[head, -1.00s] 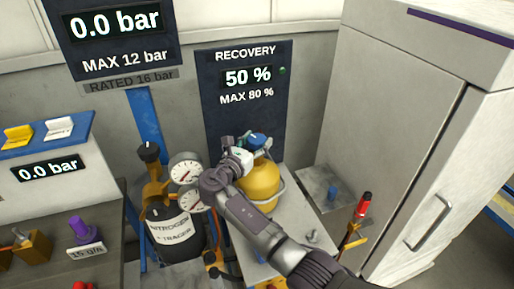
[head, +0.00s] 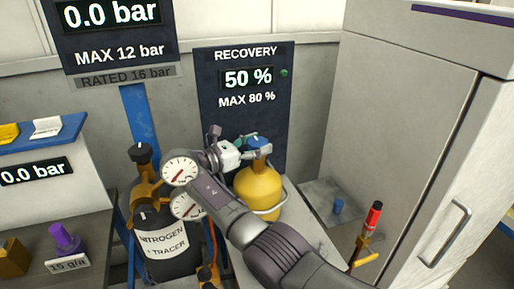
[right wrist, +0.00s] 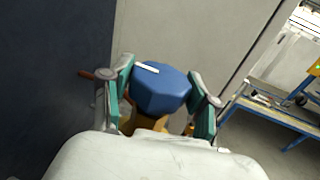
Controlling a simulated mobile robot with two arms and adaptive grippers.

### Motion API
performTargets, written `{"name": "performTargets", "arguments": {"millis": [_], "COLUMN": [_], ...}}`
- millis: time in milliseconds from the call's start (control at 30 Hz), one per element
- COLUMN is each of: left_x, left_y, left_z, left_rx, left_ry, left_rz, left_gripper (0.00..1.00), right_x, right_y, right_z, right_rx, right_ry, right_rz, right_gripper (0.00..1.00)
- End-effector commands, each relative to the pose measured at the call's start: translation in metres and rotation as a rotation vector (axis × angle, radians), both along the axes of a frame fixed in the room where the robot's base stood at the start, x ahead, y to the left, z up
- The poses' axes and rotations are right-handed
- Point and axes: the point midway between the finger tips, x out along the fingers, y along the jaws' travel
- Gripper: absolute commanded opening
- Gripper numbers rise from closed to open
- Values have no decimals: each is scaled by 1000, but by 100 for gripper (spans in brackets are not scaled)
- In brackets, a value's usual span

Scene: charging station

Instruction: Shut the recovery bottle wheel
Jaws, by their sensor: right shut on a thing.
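The yellow recovery bottle (head: 258,187) stands upright below the RECOVERY board, with a blue wheel (head: 258,143) on top. My right gripper (head: 257,148) reaches the wheel from the left, its fingers at the wheel's sides. In the right wrist view the faceted blue wheel (right wrist: 160,92) sits between the two green-padded fingers of the right gripper (right wrist: 163,98), which is shut on it. A white mark shows on the wheel's top, toward its upper left edge. The wheel's underside and the stem are mostly hidden. My left gripper is not in view.
The RECOVERY board (head: 246,122) behind reads 50 %, MAX 80 %, with a green light. The nitrogen cylinder (head: 165,243) and two gauges (head: 180,170) are close to my right arm on the left. A red-handled tool (head: 374,217) and a grey cabinet (head: 405,130) stand right.

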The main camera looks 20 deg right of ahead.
Motion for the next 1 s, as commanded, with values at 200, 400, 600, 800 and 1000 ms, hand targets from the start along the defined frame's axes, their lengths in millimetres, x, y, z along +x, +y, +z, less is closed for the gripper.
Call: {"name": "performTargets", "arguments": {"millis": [200,400,600,800,1000], "left_x": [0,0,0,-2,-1], "left_y": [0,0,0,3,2], "left_z": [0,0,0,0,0], "left_rx": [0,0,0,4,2], "left_ry": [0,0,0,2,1], "left_rz": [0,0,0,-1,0], "left_gripper": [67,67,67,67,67], "right_x": [0,0,0,0,0], "right_y": [-1,-1,-1,-1,-1], "right_z": [-1,0,0,3,31], "right_rx": [2,2,1,1,2], "right_ry": [2,2,0,-1,-6], "right_rz": [-3,-2,-1,-1,-1], "right_gripper": [25,79,85,85,85]}}
